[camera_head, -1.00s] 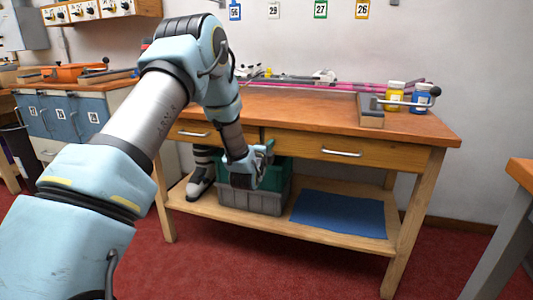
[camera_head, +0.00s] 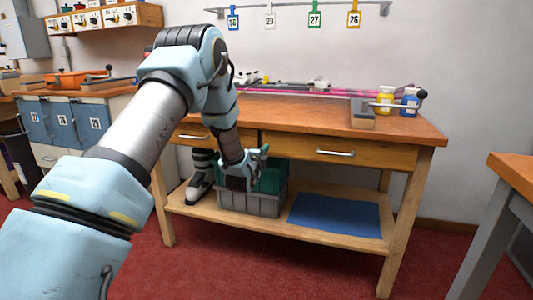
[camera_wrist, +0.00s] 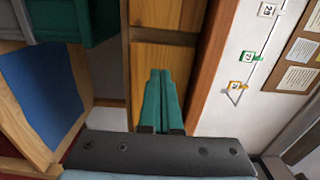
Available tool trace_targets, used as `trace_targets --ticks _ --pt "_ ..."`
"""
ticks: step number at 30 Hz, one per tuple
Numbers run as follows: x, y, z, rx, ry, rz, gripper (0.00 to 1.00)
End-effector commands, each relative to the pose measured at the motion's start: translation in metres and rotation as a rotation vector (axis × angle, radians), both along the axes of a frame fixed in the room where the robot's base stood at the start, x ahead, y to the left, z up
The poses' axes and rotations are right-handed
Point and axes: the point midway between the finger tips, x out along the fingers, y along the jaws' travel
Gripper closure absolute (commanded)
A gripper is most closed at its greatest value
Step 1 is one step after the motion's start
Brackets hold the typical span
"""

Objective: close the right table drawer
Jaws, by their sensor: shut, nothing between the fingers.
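The right table drawer (camera_head: 375,154) is a wooden front with a silver handle (camera_head: 335,153), under the orange-brown top of the workbench (camera_head: 320,115). It looks nearly level with the bench frame; whether a small gap is left, I cannot tell. My gripper (camera_head: 264,152) is just left of this drawer, low in front of the bench. In the wrist view its two teal fingers (camera_wrist: 161,98) lie together, empty, over the drawer front (camera_wrist: 140,75). Whether they touch it is unclear. The drawer handle is not visible in the wrist view.
The left drawer (camera_head: 188,135) is partly behind my arm. A grey and green crate (camera_head: 262,205) and a blue mat (camera_head: 335,215) lie on the lower shelf. Another table (camera_head: 515,172) stands at the right. Red floor is clear in front.

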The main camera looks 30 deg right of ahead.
Motion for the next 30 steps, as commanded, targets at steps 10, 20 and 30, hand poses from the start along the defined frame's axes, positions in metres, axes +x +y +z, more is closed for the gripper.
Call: trace_targets --ticks 10,20,30 --pt "-0.025 0.025 -0.001 0.003 0.003 0.000 1.00" --pt "-0.062 0.058 -0.001 0.002 0.004 0.000 1.00" --pt "-0.072 0.071 0.000 0.000 0.009 0.004 1.00"
